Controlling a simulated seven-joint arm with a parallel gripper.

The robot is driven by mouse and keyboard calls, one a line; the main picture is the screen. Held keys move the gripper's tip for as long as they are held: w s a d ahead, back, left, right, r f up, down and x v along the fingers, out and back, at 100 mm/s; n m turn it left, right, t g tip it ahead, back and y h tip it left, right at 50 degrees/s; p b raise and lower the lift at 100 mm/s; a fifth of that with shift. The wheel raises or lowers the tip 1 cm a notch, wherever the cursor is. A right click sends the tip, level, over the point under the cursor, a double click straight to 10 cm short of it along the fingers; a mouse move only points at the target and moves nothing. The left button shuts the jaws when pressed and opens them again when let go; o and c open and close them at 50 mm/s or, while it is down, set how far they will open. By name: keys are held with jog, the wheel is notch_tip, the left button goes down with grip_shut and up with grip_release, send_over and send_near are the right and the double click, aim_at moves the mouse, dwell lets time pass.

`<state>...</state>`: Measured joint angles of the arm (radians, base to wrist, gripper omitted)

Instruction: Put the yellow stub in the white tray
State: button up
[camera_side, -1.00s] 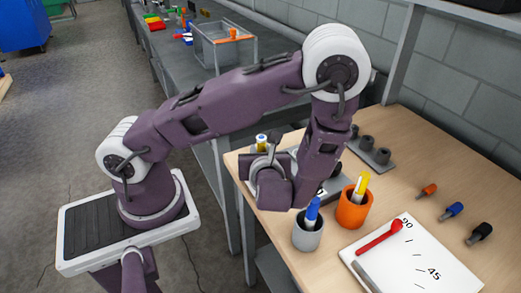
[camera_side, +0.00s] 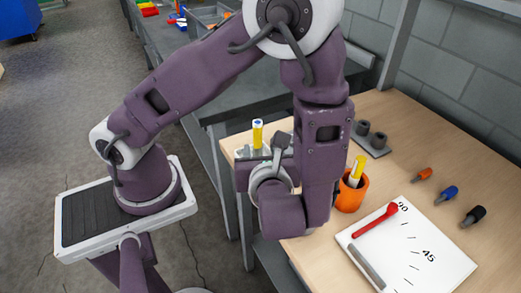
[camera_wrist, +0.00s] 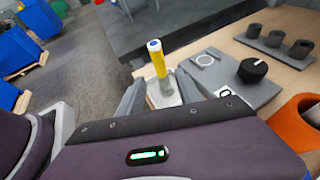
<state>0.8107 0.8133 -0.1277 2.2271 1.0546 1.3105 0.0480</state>
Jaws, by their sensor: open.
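A yellow stub (camera_wrist: 160,64) with a white and blue top stands upright in the wrist view, its lower end at a pale block (camera_wrist: 163,95). It also shows in the side view (camera_side: 257,134), just beyond my wrist. My gripper (camera_wrist: 158,84) is open, with one finger on each side of the stub's lower part; I cannot tell whether they touch it. A second yellow piece (camera_side: 357,168) leans in an orange cup (camera_side: 350,194). I cannot make out a white tray for certain; a flat white board (camera_side: 425,255) with dial marks and a red pointer lies at the front right.
A grey box with a black knob (camera_wrist: 252,70) stands right of the stub. A grey rack (camera_wrist: 268,48) with dark cups is behind it. Orange, blue and black (camera_side: 474,216) pieces lie at the right of the bench. The bench's left edge is close to my gripper.

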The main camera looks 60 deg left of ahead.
jog(key=s+a+r+n+g+h, duration=0.2)
jog(key=s+r+n+g+h, duration=0.5)
jog(key=n, duration=0.6)
jog(key=s+d+r+n+t+h, duration=0.1)
jog(key=d+r+n+t+h, duration=0.3)
jog(key=r+n+t, duration=0.3)
jog(key=shift+s+r+n+h, duration=0.4)
jog(key=shift+r+n+h, duration=0.4)
jog(key=shift+n, duration=0.4)
jog(key=shift+r, duration=0.1)
